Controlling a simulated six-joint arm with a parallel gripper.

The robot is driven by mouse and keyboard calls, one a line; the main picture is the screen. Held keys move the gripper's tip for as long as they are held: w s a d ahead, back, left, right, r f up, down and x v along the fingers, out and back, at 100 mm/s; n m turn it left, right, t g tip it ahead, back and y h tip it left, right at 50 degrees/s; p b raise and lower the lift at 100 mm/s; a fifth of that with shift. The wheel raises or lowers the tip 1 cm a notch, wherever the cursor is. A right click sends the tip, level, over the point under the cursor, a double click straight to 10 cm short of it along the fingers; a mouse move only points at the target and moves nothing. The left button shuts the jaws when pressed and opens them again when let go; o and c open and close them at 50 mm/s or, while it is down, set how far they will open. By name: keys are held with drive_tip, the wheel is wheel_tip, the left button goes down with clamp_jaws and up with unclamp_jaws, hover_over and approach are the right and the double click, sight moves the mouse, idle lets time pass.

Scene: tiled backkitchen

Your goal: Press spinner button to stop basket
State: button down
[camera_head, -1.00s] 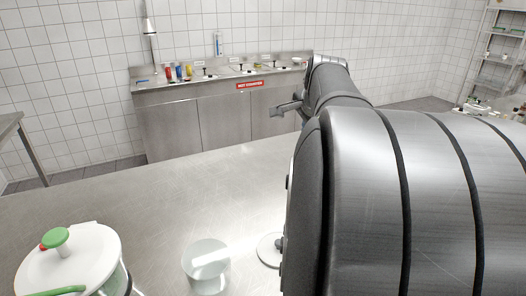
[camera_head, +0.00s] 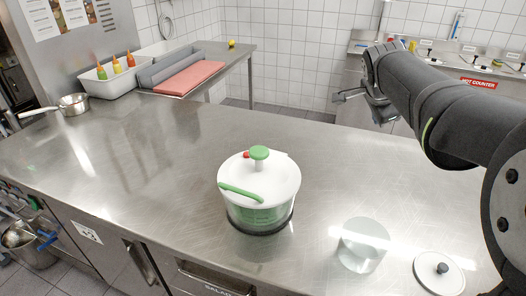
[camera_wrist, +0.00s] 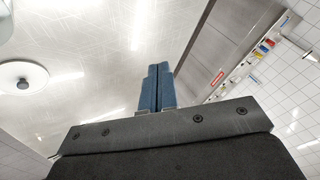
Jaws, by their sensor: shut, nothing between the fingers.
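The salad spinner (camera_head: 258,213) stands upright on the steel counter, near the middle of the head view. It has a white lid (camera_head: 280,181) with a green knob (camera_head: 259,153) on top, a green handle (camera_head: 241,193) and a small red button (camera_head: 246,154) beside the knob. Its clear bowl shows green inside; I cannot tell whether the basket turns. My gripper (camera_head: 340,96) is up and to the right of the spinner, well apart from it. In the wrist view the blue fingers (camera_wrist: 157,88) are together and empty.
A clear container (camera_head: 363,244) and a white lid with a black knob (camera_head: 438,272) are right of the spinner; that lid also shows in the wrist view (camera_wrist: 22,84). A pot (camera_head: 73,104), a bottle tray (camera_head: 112,82) and a red board (camera_head: 191,75) are at back left. The counter between is bare.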

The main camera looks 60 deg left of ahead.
drive_tip(key=s+a+f+n+y, duration=0.1)
drive_tip(key=s+a+n, duration=0.1)
drive_tip(key=s+a, duration=1.1)
drive_tip(key=n+y, duration=0.2)
hover_over(247, 155)
drive_tip(key=shift+s+f, duration=0.25)
drive_tip(key=shift+s, duration=0.05)
drive_tip(key=shift+f, duration=0.1)
drive_tip(key=shift+f, duration=4.35)
